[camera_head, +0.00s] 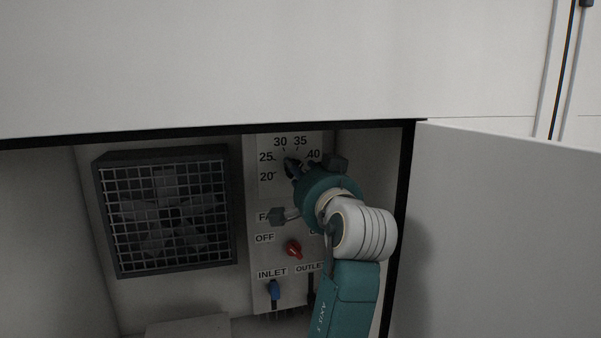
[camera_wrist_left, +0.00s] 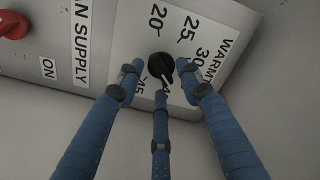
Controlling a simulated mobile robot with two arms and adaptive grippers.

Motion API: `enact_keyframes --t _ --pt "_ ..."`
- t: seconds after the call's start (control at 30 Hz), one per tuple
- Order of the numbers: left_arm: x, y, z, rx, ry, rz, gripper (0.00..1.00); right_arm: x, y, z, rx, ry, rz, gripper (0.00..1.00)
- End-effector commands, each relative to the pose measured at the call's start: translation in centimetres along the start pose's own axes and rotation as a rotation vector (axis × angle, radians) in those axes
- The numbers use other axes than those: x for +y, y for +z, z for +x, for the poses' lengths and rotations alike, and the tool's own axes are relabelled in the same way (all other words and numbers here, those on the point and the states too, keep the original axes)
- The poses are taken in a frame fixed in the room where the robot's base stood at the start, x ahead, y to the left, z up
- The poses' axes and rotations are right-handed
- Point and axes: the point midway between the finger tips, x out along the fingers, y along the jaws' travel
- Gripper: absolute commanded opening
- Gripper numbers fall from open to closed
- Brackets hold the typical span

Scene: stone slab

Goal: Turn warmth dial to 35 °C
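The warmth dial (camera_head: 291,166) is a black knob on the white control panel, ringed by numbers. In the head view 20, 25, 30, 35 and 40 show. My left gripper (camera_head: 296,174) is at the dial, seen from behind. In the left wrist view its three blue fingers (camera_wrist_left: 157,74) are spread around the dial with visible gaps; contact cannot be told. My right gripper is not in view.
A caged fan (camera_head: 168,215) stands left of the panel. A red knob (camera_head: 293,248) and a blue lever (camera_head: 274,290) sit below the dial. The recess has a dark top edge (camera_head: 200,133), and an open white door (camera_head: 510,230) is at the right.

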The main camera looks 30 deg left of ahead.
Motion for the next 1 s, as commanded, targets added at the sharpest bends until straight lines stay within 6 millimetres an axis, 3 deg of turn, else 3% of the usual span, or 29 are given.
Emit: enact_keyframes --t 0.03,0.2,0.37,0.63,0.93,0.97,1.0 --pt "0.0 0.0 0.0 0.000 0.000 0.000 0.30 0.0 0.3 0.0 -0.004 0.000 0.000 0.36" --pt "0.0 0.0 0.0 0.000 0.000 0.000 0.00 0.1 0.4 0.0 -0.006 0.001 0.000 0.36" --pt "0.1 0.1 0.0 0.000 0.001 -0.024 0.00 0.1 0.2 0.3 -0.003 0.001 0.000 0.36" --pt "-0.1 -0.1 0.0 0.002 0.000 -0.308 0.00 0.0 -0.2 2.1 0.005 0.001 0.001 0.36" --pt "-0.3 -0.3 0.1 0.004 -0.002 -0.327 0.00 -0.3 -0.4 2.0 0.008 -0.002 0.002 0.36" --pt "-0.3 -0.3 0.1 0.004 -0.002 -0.327 0.23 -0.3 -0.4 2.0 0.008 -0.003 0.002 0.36" --pt "-0.3 -0.3 0.1 0.004 -0.002 -0.326 0.31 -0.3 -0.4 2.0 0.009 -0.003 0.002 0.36"
